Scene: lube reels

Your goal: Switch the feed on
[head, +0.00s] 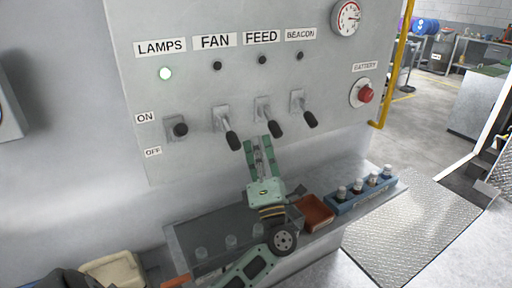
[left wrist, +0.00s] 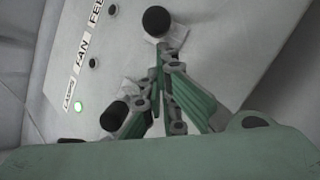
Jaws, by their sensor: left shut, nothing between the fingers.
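The grey switch panel (head: 200,85) carries levers under the labels LAMPS, FAN, FEED and BEACON. The FEED lever (head: 275,128) has a black handle that slants downward, like its FAN and BEACON neighbours. The FEED indicator (head: 262,60) is dark. My left gripper (head: 262,142) is shut and empty, its fingertips just below and beside the FEED lever. In the left wrist view the black FEED handle end (left wrist: 157,20) lies just beyond the fingertips; whether they touch is unclear. My right gripper is not in view.
The FAN lever (head: 232,138) is close left of the gripper, the BEACON lever (head: 309,119) close right. The LAMPS indicator (head: 165,74) glows green. A red battery knob (head: 366,94) is at right. Below are a red tray (head: 316,212) and a blue bottle rack (head: 345,208).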

